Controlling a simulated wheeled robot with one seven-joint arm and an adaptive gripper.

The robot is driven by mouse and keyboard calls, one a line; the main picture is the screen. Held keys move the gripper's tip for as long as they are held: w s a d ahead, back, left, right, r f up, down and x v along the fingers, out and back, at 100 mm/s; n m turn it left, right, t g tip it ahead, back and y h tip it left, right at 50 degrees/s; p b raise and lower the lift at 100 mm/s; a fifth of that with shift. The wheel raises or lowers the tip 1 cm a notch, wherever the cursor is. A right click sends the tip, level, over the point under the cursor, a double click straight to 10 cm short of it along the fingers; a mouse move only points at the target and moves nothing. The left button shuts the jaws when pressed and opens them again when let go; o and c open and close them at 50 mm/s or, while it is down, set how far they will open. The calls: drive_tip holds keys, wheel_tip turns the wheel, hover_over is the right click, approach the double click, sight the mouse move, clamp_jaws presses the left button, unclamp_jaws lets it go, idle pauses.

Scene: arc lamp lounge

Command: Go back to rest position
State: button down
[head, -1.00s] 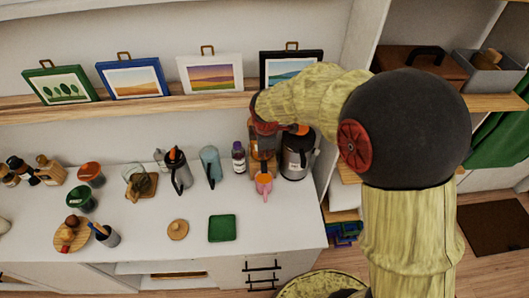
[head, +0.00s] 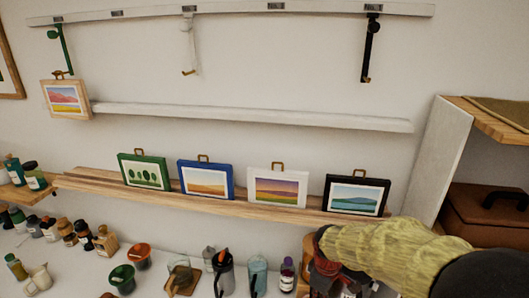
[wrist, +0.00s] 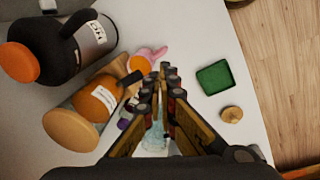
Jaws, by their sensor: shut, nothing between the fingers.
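My gripper (wrist: 161,95) points down over the white counter (wrist: 185,45) in the wrist view, its two fingers nearly together with nothing held between them. In the head view my arm comes in at the lower right, and its end is cut off by the bottom edge near the counter. Below the fingers in the wrist view are an orange-lidded container (wrist: 98,98) with a label and a pink item with an orange part (wrist: 150,54). A dark-handled flask with an orange lid (wrist: 85,45) lies left of them in the picture.
A green square tray (wrist: 215,78) and a small wooden lid (wrist: 232,114) lie right of the fingers. Framed pictures (head: 278,187) stand on a wooden shelf (head: 235,206). A tall white cabinet side (head: 440,165) rises beside my arm. Hooks hang from a rail (head: 250,11).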

drive_tip(key=s+d+r+m+t+b, duration=0.1)
drive_tip(key=s+r+m+b, duration=0.3)
drive_tip(key=s, duration=0.6)
drive_tip(key=s+r+m+t+b, duration=0.3)
drive_tip(key=s+r+m+b, duration=0.2)
drive_tip(key=s, duration=0.6)
drive_tip(key=shift+d+r+m+y+b, duration=0.3)
drive_tip(key=shift+d+m+b, duration=0.1)
drive_tip(key=shift+b, duration=0.35)
